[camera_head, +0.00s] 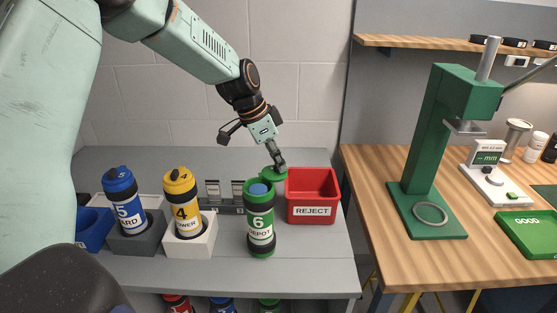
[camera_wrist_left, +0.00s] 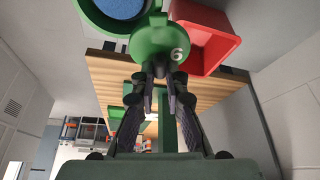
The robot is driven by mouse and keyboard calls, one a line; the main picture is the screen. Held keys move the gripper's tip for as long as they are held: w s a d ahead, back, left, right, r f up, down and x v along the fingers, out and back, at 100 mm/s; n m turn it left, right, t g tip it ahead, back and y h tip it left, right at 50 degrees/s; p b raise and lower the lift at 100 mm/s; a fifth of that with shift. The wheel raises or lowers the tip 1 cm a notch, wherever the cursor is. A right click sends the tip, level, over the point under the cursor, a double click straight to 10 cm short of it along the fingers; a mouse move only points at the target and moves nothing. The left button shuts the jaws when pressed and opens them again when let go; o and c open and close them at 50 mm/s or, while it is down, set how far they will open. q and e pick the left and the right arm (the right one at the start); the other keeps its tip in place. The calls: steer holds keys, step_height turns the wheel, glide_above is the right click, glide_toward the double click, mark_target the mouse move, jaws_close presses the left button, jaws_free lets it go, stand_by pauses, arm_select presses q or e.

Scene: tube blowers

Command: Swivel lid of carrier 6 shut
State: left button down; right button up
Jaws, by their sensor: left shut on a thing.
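Carrier 6 (camera_head: 260,229) is a green and black cylinder standing upright on the grey bench. Its top is open, with blue padding (camera_head: 260,188) inside. Its green lid (camera_head: 272,175) is swung out to the side, toward the red bin. My left gripper (camera_head: 281,166) is shut on the lid's edge from above and to the right. In the left wrist view the gripper (camera_wrist_left: 157,75) holds the round green lid (camera_wrist_left: 165,45) marked 6, beside the open mouth with blue padding (camera_wrist_left: 122,6). My right gripper is in neither view.
A red REJECT bin (camera_head: 313,194) stands close right of carrier 6. Yellow carrier 4 (camera_head: 181,205) and blue carrier 5 (camera_head: 123,205) stand in holders to the left. A green press (camera_head: 437,150) stands on the wooden table at right. The bench front is clear.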

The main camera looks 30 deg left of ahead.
arm_select(q)
steer(key=shift+d, duration=0.1)
stand_by(0.7)
steer(key=c, duration=1.3)
jaws_free()
steer(key=shift+c, duration=0.2)
steer(key=v, duration=1.2)
